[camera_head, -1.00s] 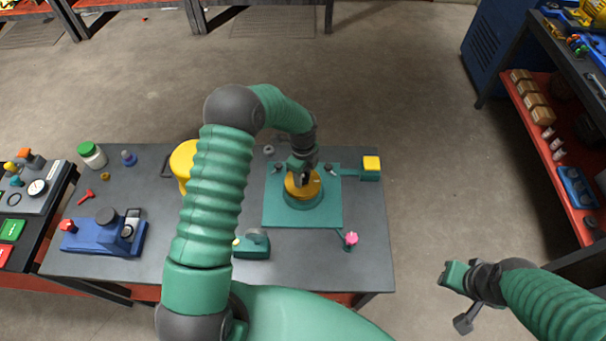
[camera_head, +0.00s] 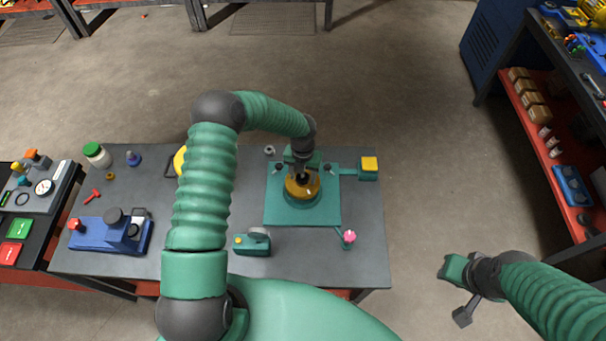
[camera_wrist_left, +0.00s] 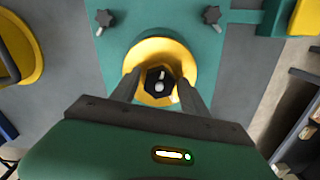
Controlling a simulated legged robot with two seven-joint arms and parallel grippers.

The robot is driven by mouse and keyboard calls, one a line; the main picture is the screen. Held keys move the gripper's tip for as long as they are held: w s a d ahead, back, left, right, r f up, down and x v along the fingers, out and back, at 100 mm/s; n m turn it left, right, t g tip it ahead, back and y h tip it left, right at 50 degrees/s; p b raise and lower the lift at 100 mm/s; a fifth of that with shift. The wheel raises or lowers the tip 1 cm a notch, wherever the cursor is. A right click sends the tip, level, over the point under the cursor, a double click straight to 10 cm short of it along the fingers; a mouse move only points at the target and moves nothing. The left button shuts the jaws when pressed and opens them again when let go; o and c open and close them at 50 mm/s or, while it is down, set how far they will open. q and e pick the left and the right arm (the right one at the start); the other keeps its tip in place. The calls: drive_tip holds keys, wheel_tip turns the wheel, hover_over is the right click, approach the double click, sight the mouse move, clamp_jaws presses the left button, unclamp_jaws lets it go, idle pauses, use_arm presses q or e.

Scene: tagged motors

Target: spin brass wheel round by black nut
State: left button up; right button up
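The brass wheel (camera_head: 304,189) is a yellow-gold disc on a teal round base, on a teal square plate (camera_head: 325,212) on the table. My left gripper (camera_head: 302,172) points down over the wheel. Its two fingers (camera_wrist_left: 158,85) stand on either side of the nut, with a small gap showing, so it looks open.
A yellow-topped block (camera_head: 369,167) and a pink knob (camera_head: 349,237) sit at the plate's right. A small teal device (camera_head: 252,242) is in front, and a blue device (camera_head: 110,233) at the left. A yellow round thing (camera_head: 180,160) is partly behind my left arm.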

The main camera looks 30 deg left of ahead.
use_arm(q)
drive_tip(key=o, duration=0.3)
drive_tip(key=shift+o, duration=0.2)
